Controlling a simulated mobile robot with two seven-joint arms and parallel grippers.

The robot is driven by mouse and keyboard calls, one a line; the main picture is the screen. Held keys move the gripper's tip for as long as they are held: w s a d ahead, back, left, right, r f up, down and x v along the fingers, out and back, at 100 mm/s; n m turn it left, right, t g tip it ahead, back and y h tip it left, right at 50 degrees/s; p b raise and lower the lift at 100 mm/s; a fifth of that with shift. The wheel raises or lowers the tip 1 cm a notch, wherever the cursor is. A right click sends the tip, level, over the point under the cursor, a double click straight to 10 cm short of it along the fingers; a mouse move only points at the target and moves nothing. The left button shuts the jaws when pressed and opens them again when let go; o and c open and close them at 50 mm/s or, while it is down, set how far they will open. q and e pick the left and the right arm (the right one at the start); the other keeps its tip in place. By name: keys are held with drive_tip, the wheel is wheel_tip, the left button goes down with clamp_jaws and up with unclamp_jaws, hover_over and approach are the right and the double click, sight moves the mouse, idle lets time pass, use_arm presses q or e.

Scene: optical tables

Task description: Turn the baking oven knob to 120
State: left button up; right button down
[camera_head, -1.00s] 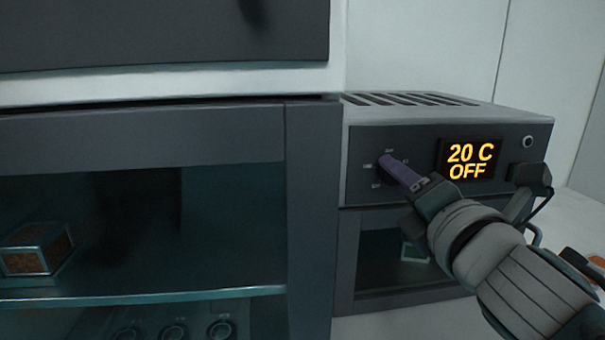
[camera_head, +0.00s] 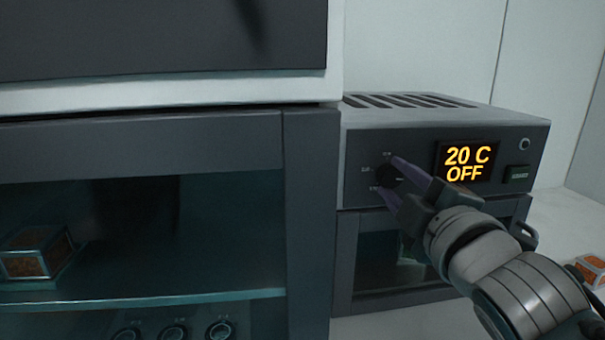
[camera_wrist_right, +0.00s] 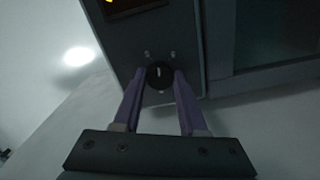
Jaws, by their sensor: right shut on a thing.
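The baking oven (camera_head: 450,116) is a grey box with a slotted top at the right of the head view. Its dark round knob (camera_head: 387,174) sits on the front panel, left of the display (camera_head: 467,162), which reads "20 C OFF". My right gripper (camera_head: 388,175) has its purple fingers on either side of the knob, one above and one below in the head view. The right wrist view shows the knob (camera_wrist_right: 159,75) with its white mark between the fingertips. The gripper is shut on the knob, which is partly hidden in the head view. My left gripper is not in view.
A large cabinet (camera_head: 312,220) with a glass front stands close on the left, with a small framed block (camera_head: 35,255) inside. An orange-sided block (camera_head: 590,268) lies on the white surface at right.

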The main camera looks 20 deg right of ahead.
drive_tip(key=m+p, duration=0.1)
drive_tip(key=m, duration=0.4)
drive_tip(key=shift+r+m, duration=0.1)
drive_tip(key=shift+m, duration=0.2)
drive_tip(key=m+p, duration=0.2)
drive_tip(key=m, duration=0.7)
drive_tip(key=shift+m+p, duration=0.4)
drive_tip(key=m, duration=0.2)
drive_tip(key=shift+m, duration=0.4)
drive_tip(key=m, duration=0.3)
drive_tip(key=shift+m+p, duration=0.3)
drive_tip(key=shift+m, duration=0.3)
drive_tip(key=shift+c, duration=2.2)
unclamp_jaws()
